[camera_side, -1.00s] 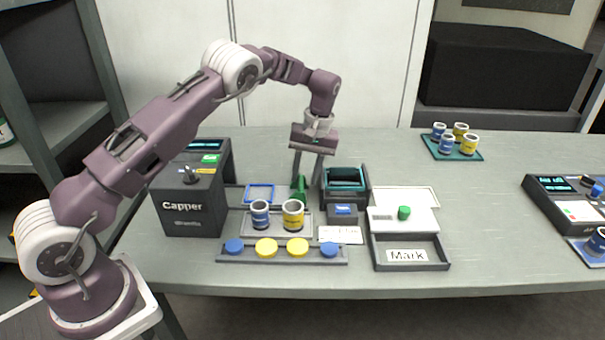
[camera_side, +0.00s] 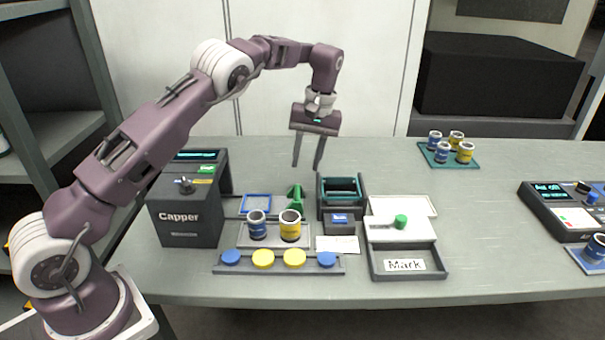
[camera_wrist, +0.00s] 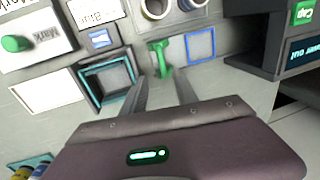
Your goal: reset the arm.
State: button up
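My gripper (camera_side: 308,165) is raised above the table, over the area behind the cups and beside the teal-lined box. Its two fingers are apart with nothing between them. In the wrist view my gripper (camera_wrist: 160,82) also shows open and empty. A green clip-like piece (camera_side: 295,198) stands on the table below it, apart from the fingers; it also shows in the wrist view (camera_wrist: 161,58).
The Capper machine (camera_side: 187,212) stands at left. A blue cup (camera_side: 257,226) and a yellow cup (camera_side: 290,227) stand on a grey plate. Lids lie in a rail (camera_side: 279,270). A teal-lined box (camera_side: 341,203), a Mark tray (camera_side: 442,263) and a teal mat of cups (camera_side: 426,154) lie rightward.

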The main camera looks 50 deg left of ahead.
jog(key=s+d+r+m+t+h, duration=0.1)
jog(key=s+d+r+m+t, duration=0.1)
jog(key=s+r, duration=0.6)
jog(key=s+d+r+m+t, duration=0.1)
jog(key=s+d+r, duration=0.2)
jog(key=s+r, duration=0.45)
jog(key=s+d+m+t, duration=0.2)
jog(key=s+m, duration=0.1)
jog(key=s, duration=0.7)
jog(key=s+d+f+m+t, duration=0.1)
jog(key=s+d+m+t, duration=0.1)
jog(key=s, duration=0.9)
jog(key=shift+s+d+f+m, duration=0.2)
jog(key=shift+d+f+m, duration=0.1)
jog(key=shift+m, duration=0.1)
